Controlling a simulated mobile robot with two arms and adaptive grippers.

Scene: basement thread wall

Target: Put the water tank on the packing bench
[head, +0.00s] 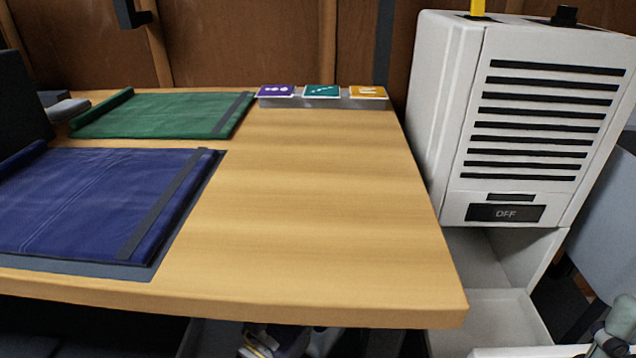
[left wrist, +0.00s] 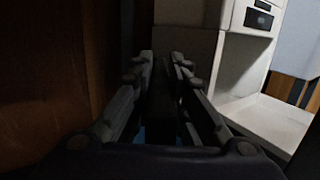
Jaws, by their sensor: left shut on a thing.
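The packing bench (head: 300,210) fills the middle of the head view, with a light wood top. My left gripper (left wrist: 160,62) points forward in the left wrist view, its fingers closed around a dark bar (left wrist: 160,95). I take this bar to be the handle of the water tank; most of the tank is hidden or too dark to make out. In the head view, part of my left arm (head: 268,342) shows below the bench's front edge. At the lower right corner, part of my right arm (head: 617,330) shows, but its fingers are not clear.
A white dehumidifier (head: 450,120) with an OFF display (head: 505,213) stands right of the bench, its lower bay (head: 500,310) open and empty. A blue mat (head: 90,205) and green mat (head: 160,115) lie on the bench's left. Three cards (head: 321,91) stand at the back. The bench's right half is clear.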

